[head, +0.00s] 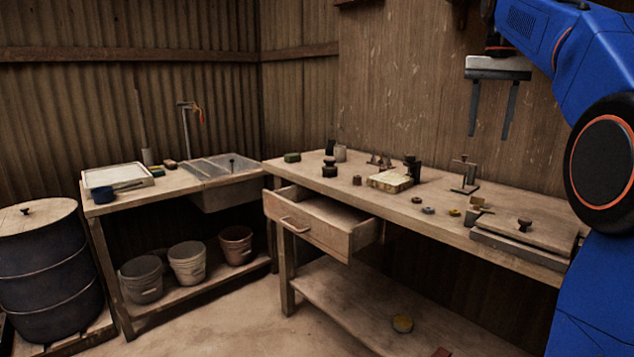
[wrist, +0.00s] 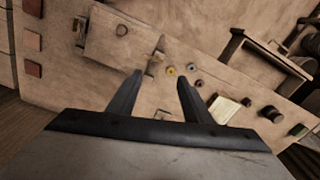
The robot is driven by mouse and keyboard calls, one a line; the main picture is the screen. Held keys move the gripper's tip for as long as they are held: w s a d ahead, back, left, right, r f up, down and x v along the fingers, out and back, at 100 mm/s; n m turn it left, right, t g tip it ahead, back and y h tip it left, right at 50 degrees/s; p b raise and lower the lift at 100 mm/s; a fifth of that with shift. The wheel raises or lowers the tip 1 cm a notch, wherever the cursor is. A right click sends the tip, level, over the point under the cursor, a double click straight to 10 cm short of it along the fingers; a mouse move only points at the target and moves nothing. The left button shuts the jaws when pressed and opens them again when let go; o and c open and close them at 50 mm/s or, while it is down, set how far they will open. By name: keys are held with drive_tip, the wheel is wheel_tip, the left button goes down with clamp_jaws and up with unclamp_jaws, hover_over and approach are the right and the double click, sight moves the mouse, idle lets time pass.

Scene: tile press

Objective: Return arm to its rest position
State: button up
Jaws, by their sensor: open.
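My gripper (head: 492,108) is open and empty, pointing down in the air above the right part of the workbench (head: 440,215). In the wrist view its two dark fingers (wrist: 160,88) stand apart with nothing between them. My blue arm fills the right side of the head view and hides part of the bench's right end. On the bench under the gripper are a small upright press (head: 465,177) and a flat board with a dark knob (head: 525,232).
The drawer (head: 318,228) is pulled out. Several small discs, a pale block (head: 390,181) and dark pots stand on the bench. A sink (head: 230,185), buckets (head: 187,262) and a barrel (head: 48,268) are at left. The air around the gripper looks clear.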

drive_tip(key=s+a+f+n+t, duration=0.1)
drive_tip(key=s+a+f+n, duration=0.1)
drive_tip(key=s+a+f, duration=0.4)
drive_tip(key=s+a+f+n+t, duration=0.1)
drive_tip(key=s+a+f+n, duration=0.15)
drive_tip(key=s+f, duration=0.5)
drive_tip(key=s+a+f+n+t, duration=0.1)
drive_tip(key=s+a+f, duration=0.1)
drive_tip(key=s+f, duration=0.3)
drive_tip(key=s+a+f, duration=0.2)
drive_tip(key=s+f, duration=0.3)
drive_tip(key=f, duration=0.6)
drive_tip(key=s+a+f+n+t, duration=0.1)
drive_tip(key=s+a+f, duration=0.1)
drive_tip(key=s+f, duration=0.3)
wheel_tip(320, 180, down, 4)
drive_tip(key=shift+s+r+n+t, duration=0.25)
drive_tip(key=shift+s+n+t, duration=0.05)
drive_tip(key=shift+s+n, duration=0.1)
